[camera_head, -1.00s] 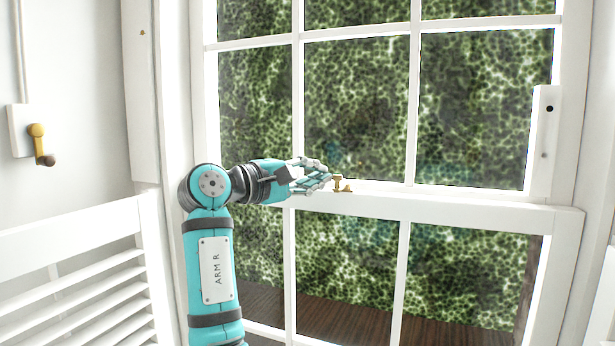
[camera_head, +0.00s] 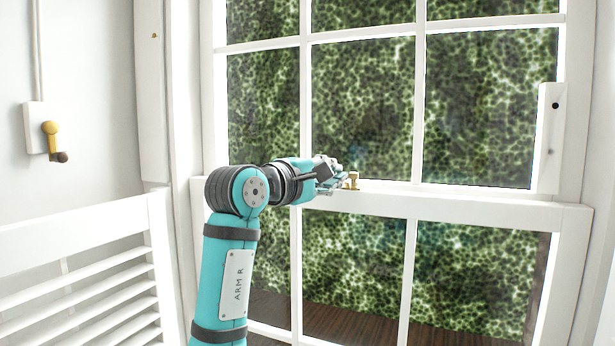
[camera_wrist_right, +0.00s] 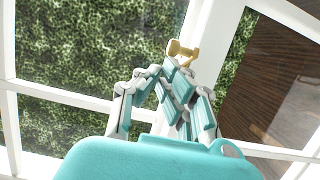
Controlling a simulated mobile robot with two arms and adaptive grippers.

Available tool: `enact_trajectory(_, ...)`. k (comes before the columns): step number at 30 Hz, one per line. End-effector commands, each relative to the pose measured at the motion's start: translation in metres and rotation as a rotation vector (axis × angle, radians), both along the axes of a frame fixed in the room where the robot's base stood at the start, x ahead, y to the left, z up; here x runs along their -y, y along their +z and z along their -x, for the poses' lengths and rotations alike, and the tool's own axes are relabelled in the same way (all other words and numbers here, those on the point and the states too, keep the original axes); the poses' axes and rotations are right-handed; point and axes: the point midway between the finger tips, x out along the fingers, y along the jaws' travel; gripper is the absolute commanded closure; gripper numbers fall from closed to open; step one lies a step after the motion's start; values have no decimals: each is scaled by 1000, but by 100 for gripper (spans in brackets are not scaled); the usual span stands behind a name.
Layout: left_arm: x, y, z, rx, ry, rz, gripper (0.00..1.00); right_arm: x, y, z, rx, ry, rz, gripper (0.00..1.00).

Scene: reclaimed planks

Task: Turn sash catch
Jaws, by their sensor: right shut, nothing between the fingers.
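The brass sash catch (camera_head: 353,181) sits on the white meeting rail of the window, right of the middle of the head view. My right gripper (camera_head: 338,178) is just left of the catch, with its fingertips very close to it. In the right wrist view the catch (camera_wrist_right: 183,50) shows just beyond the fingertips of my gripper (camera_wrist_right: 172,76). The fingers are shut with nothing between them. I cannot tell whether they touch the catch. My left gripper is not in view.
A white louvred shutter (camera_head: 78,240) stands at the lower left. A brass lever on a white plate (camera_head: 37,135) is on the left wall. White window bars (camera_head: 418,100) cross the panes. The rail right of the catch is clear.

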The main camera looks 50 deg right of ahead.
Motion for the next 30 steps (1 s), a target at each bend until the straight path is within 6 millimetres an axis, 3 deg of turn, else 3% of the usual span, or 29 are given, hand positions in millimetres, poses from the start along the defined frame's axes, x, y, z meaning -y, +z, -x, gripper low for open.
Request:
enact_trajectory(5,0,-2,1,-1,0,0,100,6,0,18,8,14,-1,100)
enact_trajectory(21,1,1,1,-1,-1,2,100,24,1,51,7,528,1,100)
enact_trajectory(30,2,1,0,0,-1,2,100,37,0,61,-2,527,2,100)
